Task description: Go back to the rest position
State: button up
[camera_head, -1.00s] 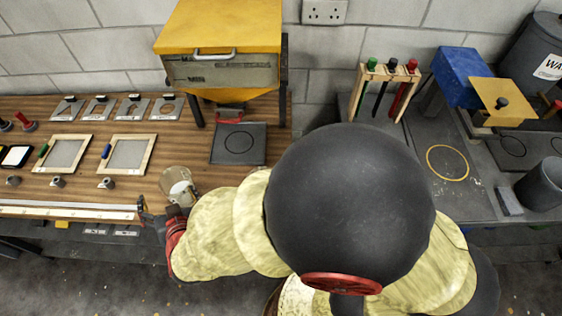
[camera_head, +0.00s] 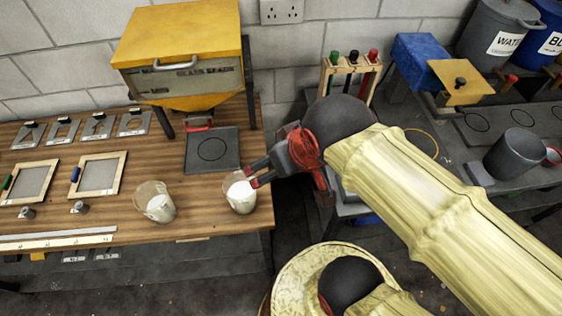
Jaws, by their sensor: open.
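My gripper (camera_head: 253,174) is open at the right edge of the wooden bench. Its dark, red-tipped fingers are at the upper right of a clear cup of white material (camera_head: 240,200), close to its rim. I cannot tell whether they touch the cup. My yellow-sleeved arm reaches in from the right. A second clear cup (camera_head: 155,203) with whitish content stands upright to the left, clear of my gripper.
A yellow hopper (camera_head: 180,45) stands behind a dark plate with a circle (camera_head: 213,150). Framed screens (camera_head: 98,175) and a long rail (camera_head: 60,233) are at left. A rack of colored-handled tools (camera_head: 350,70) and a grey bucket (camera_head: 514,155) are at right.

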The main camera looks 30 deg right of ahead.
jog(key=shift+s+d, duration=0.15)
jog(key=shift+f, duration=0.1)
jog(key=shift+f+b, duration=1.15)
jog(key=shift+b, duration=0.05)
